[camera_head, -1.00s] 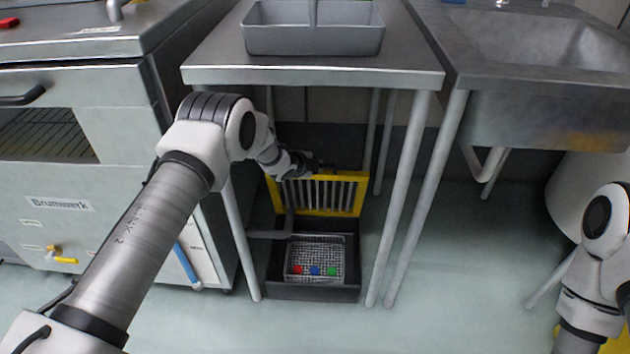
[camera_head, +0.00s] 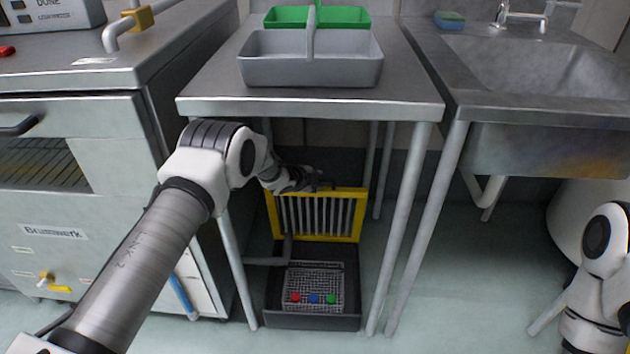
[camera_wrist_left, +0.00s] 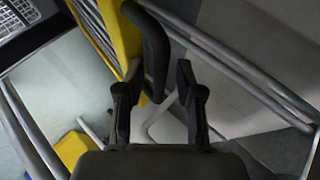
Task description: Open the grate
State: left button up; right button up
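The grate (camera_head: 318,238), a yellow frame with grey vertical bars, stands upright at the back of a black bin (camera_head: 310,321) under the middle table. My left gripper (camera_head: 318,184) is at the grate's top edge. In the left wrist view the gripper (camera_wrist_left: 158,100) has its two fingers apart. A dark curved bar (camera_wrist_left: 152,45), possibly a handle, shows beside the yellow frame (camera_wrist_left: 122,35) and runs toward the gap between the fingers. I cannot tell whether they touch it. My right arm shows at the right edge; its gripper is out of view.
A wire basket (camera_head: 315,281) in the bin has red, blue and green pieces in it. Table legs (camera_head: 400,225) stand close on both sides. A grey tray (camera_head: 310,72) and a green tray (camera_head: 342,16) sit on the table above.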

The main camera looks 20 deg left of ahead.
pick_arm(q)
jog(key=s+a, duration=0.2)
jog(key=s, duration=1)
jog(key=shift+s+a+r, duration=0.35)
jog(key=shift+a, duration=0.05)
